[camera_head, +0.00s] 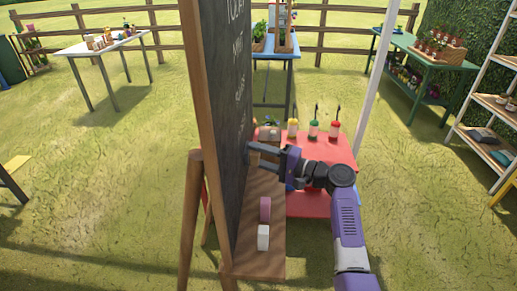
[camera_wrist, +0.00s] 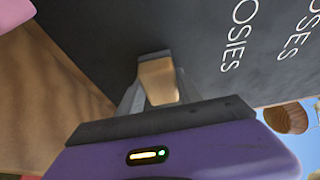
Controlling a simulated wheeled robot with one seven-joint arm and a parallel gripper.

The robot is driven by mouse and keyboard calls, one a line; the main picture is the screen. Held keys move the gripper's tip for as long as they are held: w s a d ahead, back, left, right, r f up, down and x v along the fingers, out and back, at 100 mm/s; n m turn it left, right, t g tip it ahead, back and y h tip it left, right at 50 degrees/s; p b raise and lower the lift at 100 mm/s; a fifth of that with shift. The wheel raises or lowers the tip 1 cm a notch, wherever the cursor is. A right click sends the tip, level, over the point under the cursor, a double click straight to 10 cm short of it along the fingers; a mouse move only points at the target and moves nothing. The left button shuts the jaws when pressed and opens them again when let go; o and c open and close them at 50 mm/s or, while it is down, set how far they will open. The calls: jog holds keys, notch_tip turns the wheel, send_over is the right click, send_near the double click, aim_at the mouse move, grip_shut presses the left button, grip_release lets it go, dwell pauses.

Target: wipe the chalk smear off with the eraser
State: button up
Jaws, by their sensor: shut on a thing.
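My gripper (camera_head: 262,153) is shut on the eraser, a tan block with a grey felt face, clearest in the wrist view (camera_wrist: 158,82). The fingers grip it from both sides. The felt faces the dark chalkboard (camera_head: 226,110) and seems to be at or very near its surface. In the wrist view the board (camera_wrist: 110,35) shows white chalk lettering, including "POSIES". I cannot make out a chalk smear; the board is seen steeply edge-on in the head view, and the eraser and gripper cover part of it in the wrist view.
A wooden ledge (camera_head: 258,254) runs along the board's foot, holding a pink block (camera_head: 265,209) and a white block (camera_head: 263,237). A red table (camera_head: 325,165) with several bottles stands behind and right of my arm. The wooden easel leg (camera_head: 192,215) stands left.

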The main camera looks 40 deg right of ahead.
jog(key=shift+s+a+p, duration=1.55)
jog(key=shift+s+a, duration=1.45)
jog(key=shift+a, duration=0.15)
jog(key=shift+d, duration=0.1)
jog(key=s+d, duration=0.4)
jog(key=shift+s, duration=0.15)
jog(key=shift+d, duration=0.1)
jog(key=shift+s+d, duration=1.05)
